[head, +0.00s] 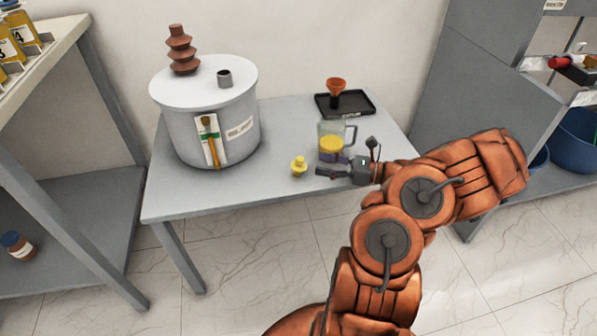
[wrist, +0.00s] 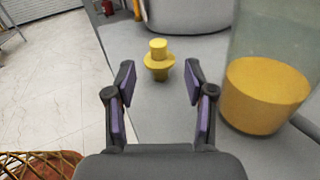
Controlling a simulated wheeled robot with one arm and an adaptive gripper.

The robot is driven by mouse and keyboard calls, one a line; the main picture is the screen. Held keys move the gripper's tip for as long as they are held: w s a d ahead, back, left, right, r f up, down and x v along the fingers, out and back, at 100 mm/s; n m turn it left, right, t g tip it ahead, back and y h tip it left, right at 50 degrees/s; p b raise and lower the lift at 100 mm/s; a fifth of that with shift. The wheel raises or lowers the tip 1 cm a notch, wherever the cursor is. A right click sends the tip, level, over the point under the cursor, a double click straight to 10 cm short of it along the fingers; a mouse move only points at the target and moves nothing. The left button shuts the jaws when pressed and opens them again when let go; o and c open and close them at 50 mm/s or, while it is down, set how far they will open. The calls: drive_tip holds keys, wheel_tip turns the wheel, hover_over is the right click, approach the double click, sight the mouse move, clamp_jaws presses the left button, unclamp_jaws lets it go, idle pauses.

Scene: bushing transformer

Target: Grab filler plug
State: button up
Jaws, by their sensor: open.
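The yellow filler plug (head: 299,166) stands upright on the grey table, near its front edge and left of the jug. It also shows in the wrist view (wrist: 158,60), centred ahead of my fingers. My gripper (head: 322,166) is low over the table, to the right of the plug and pointing at it. In the wrist view my gripper (wrist: 161,85) is open with purple pads. Nothing is between the fingers, and the plug is just beyond the fingertips, apart from them.
A clear jug (head: 332,139) with yellow liquid stands close beside my gripper. The grey transformer tank (head: 185,135) is at the left of the table (head: 210,198). A black tray (head: 358,103) with an orange funnel (head: 336,86) is at the back. The table's front edge is close.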

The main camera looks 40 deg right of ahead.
sight(299, 158)
drive_tip(key=shift+b+x, duration=1.1)
drive_tip(key=shift+x, duration=2.7)
drive_tip(key=shift+s, duration=0.1)
clamp_jaws()
